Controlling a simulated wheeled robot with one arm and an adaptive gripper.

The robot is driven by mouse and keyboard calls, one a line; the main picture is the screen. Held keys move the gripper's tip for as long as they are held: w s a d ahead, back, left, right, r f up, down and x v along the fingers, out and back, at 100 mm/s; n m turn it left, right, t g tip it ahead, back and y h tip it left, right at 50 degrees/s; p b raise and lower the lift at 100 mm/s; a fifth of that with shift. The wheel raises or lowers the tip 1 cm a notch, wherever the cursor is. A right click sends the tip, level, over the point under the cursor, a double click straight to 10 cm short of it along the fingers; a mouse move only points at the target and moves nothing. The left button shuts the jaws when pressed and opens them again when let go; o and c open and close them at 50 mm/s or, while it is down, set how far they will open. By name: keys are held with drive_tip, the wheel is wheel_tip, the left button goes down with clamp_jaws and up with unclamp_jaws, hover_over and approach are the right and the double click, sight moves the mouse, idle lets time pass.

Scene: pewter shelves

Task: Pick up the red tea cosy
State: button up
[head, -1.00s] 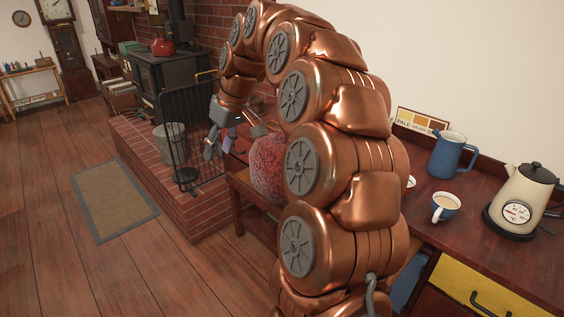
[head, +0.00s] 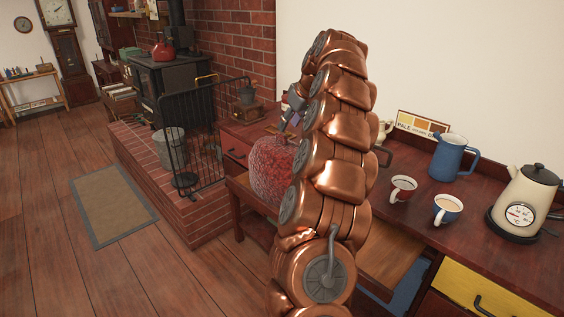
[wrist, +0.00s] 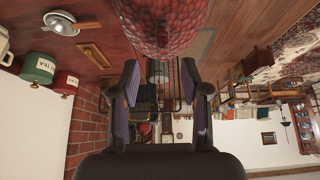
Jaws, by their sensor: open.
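The red tea cosy (head: 268,172) is a rounded, knitted-looking dome near the left end of the dark red wooden counter. My arm hides its right side in the head view. In the wrist view the cosy (wrist: 162,25) fills the top middle, just beyond the fingertips and cut off by the frame edge. My gripper (wrist: 160,80) is open, with its two dark fingers apart and nothing between them. In the head view my gripper (head: 290,120) is partly hidden by my arm, near the top of the cosy. I cannot tell whether it touches the cosy.
Two mugs, one red (head: 403,188) and one blue (head: 447,209), a blue jug (head: 452,155) and a cream kettle (head: 522,200) stand right of my arm. A coffee grinder (head: 247,104) stands behind the cosy. A black fireguard (head: 195,140) stands at left.

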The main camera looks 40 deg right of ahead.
sight(283, 135)
drive_tip(key=shift+p+x, duration=0.7)
drive_tip(key=shift+x, duration=2.2)
drive_tip(key=shift+s+a, duration=0.1)
drive_tip(key=shift+a, duration=0.05)
drive_tip(key=shift+c, duration=0.2)
clamp_jaws()
